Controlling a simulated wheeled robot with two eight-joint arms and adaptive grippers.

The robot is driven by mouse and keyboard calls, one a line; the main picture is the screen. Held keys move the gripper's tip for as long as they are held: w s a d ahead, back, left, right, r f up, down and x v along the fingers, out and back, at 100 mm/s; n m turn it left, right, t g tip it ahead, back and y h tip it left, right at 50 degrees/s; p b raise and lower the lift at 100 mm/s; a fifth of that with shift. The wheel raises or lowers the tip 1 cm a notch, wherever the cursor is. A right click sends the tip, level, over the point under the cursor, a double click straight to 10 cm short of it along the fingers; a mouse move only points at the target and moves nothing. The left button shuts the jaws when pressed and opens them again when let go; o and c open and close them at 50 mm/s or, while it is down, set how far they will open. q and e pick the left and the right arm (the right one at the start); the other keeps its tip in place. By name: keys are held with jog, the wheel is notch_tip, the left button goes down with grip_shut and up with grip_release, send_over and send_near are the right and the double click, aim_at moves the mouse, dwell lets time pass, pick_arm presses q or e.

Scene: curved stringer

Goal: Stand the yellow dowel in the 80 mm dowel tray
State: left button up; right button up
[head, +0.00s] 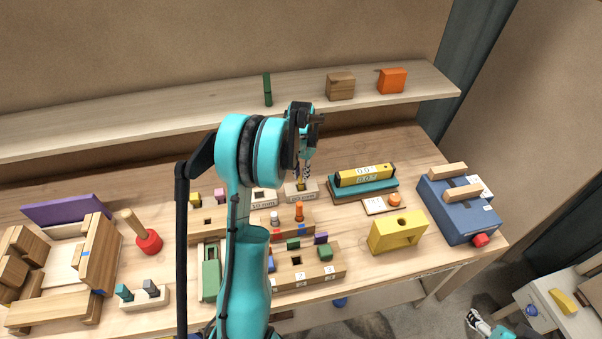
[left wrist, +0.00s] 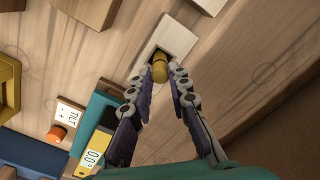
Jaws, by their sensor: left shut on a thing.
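My left gripper (head: 303,176) points down at the back middle of the table, with its fingertips around the yellow dowel (head: 301,186). In the left wrist view the yellow dowel (left wrist: 159,70) shows between the fingertips (left wrist: 160,80). It is over the dark square opening of a pale tray (left wrist: 180,36). This tray (head: 302,195) has a label on its front in the head view, too small to read surely. The dowel's lower end is hidden, so I cannot tell how deep it sits. My right gripper (head: 477,322) hangs at the lower right, off the table.
Another labelled pale tray (head: 263,197) stands just left. A teal block with a yellow level (head: 365,176) is to the right. A yellow block (head: 398,232) and a blue box (head: 458,210) stand further right. A wooden shelf (head: 200,115) runs behind.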

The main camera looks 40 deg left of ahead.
pick_arm(q)
jog(key=shift+f+b, duration=0.4)
jog(key=shift+f, duration=0.15)
jog(key=o, duration=0.9)
jog(key=shift+o, duration=0.2)
notch_tip(320, 180, up, 12)
